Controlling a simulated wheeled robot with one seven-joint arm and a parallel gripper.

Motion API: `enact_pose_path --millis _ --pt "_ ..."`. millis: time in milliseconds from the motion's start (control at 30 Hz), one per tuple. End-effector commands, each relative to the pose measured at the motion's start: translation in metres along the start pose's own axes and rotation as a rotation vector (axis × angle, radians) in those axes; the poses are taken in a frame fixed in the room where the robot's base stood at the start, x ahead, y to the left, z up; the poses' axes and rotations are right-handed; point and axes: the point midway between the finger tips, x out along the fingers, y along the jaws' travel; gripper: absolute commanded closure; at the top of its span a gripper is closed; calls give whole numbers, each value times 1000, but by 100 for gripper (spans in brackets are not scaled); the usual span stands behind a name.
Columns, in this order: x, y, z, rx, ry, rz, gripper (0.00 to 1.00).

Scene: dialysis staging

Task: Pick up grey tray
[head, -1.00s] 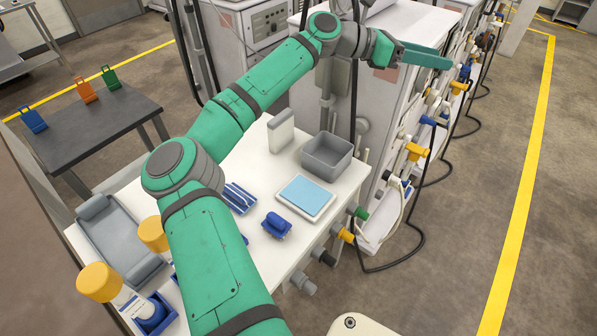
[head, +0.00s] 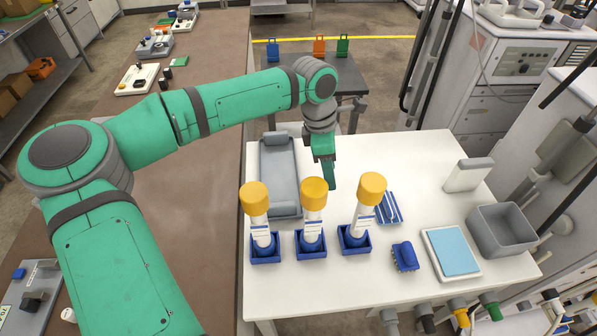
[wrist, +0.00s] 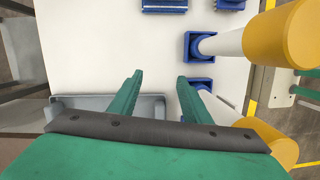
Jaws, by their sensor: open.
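The grey tray (head: 279,178) is long and shallow with raised ends and lies at the left side of the white table. It looks empty. My gripper (head: 330,183) points down just right of the tray, above the table and behind the bottles. In the wrist view my gripper (wrist: 159,78) is open, with nothing between its two green fingers. Part of the grey tray (wrist: 85,102) shows there beside and behind the fingers; my gripper body hides the rest. I cannot tell the exact height of the fingertips.
Three yellow-capped bottles in blue holders, including the middle one (head: 313,200), stand close in front of my gripper. A deep grey bin (head: 505,232), a blue-topped pad (head: 452,250) and a blue block (head: 404,256) are on the right. The table's (head: 390,160) back middle is clear.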

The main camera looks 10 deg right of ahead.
Motion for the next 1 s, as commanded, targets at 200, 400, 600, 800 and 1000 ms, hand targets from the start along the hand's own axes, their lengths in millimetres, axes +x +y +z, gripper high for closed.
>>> enact_pose_path --millis 200,400,600,800,1000 --pt "-8 -14 -114 -127 158 31 56" --pt "-7 -21 -145 -163 201 37 56" --pt "16 -21 -149 -162 200 35 56" --pt "42 -20 -153 -161 199 36 56" --pt "54 -22 -154 -160 200 36 56"
